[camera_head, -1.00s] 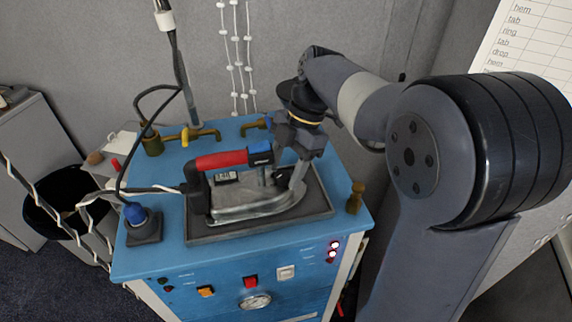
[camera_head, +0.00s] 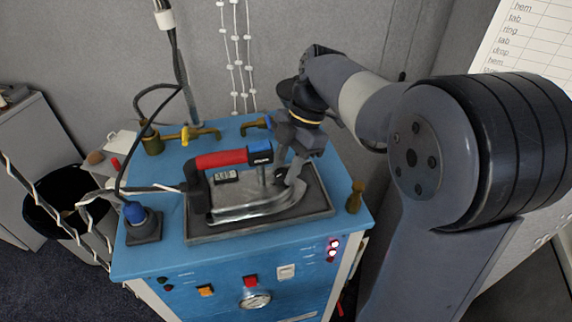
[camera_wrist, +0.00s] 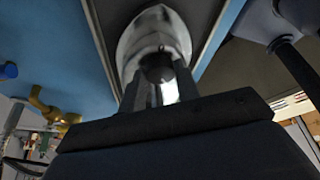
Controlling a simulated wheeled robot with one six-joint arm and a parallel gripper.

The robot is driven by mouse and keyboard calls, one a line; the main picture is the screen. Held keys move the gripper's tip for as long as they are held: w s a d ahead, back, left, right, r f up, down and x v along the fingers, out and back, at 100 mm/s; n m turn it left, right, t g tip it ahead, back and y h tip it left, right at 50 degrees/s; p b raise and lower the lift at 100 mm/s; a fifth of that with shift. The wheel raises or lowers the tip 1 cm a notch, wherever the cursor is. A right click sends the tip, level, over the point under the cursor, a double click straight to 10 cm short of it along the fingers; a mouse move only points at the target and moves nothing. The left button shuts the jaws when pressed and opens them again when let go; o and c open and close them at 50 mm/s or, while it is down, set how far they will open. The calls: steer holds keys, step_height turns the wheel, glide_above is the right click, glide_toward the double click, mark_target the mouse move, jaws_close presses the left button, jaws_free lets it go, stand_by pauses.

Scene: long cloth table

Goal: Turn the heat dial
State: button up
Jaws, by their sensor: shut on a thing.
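The iron (camera_head: 245,203) has a red and black handle, a small display and a silver body. It sits flat on a dark rest pad (camera_head: 316,206) on the blue station. Its heat dial (camera_wrist: 157,68) is a dark round knob on top of the silver body in the wrist view. My gripper (camera_head: 286,180) points down at the front part of the iron, right of the handle. Its fingers also show in the wrist view (camera_wrist: 162,92), shut on the dial from two sides. The fingers partly hide the dial in the head view.
A pressure gauge (camera_head: 255,299), buttons and lit red lamps (camera_head: 333,249) are on the station's front. Brass pipework (camera_head: 186,135) runs behind the iron. A blue-capped fitting (camera_head: 136,213) stands at the left. A cable leaves the iron's left end. A brass post (camera_head: 355,197) stands at the right.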

steer(key=m+b, duration=0.1)
steer(key=m, duration=0.1)
steer(key=m+t+y+b, duration=0.1)
steer(key=m, duration=0.1)
steer(key=shift+s+t, duration=0.2)
steer(key=shift+t, duration=0.1)
steer(key=m+b, duration=0.1)
steer(key=m, duration=0.1)
steer(key=m+t, duration=0.1)
steer(key=m, duration=0.1)
steer(key=shift+s+m+t+b, duration=0.2)
steer(key=shift+m+t+b, duration=0.1)
steer(key=shift+b, duration=0.05)
steer(key=m+t, duration=0.1)
steer(key=m, duration=0.3)
steer(key=shift+s+t+h+b, duration=0.15)
steer(key=shift+t+h+b, duration=0.2)
steer(key=shift+t+h, duration=0.05)
steer(key=shift+a+m+t+h, duration=0.1)
steer(key=shift+m+t+h, duration=0.35)
steer(key=shift+m, duration=1.45)
steer(key=shift+s, duration=0.1)
steer(key=o, duration=1)
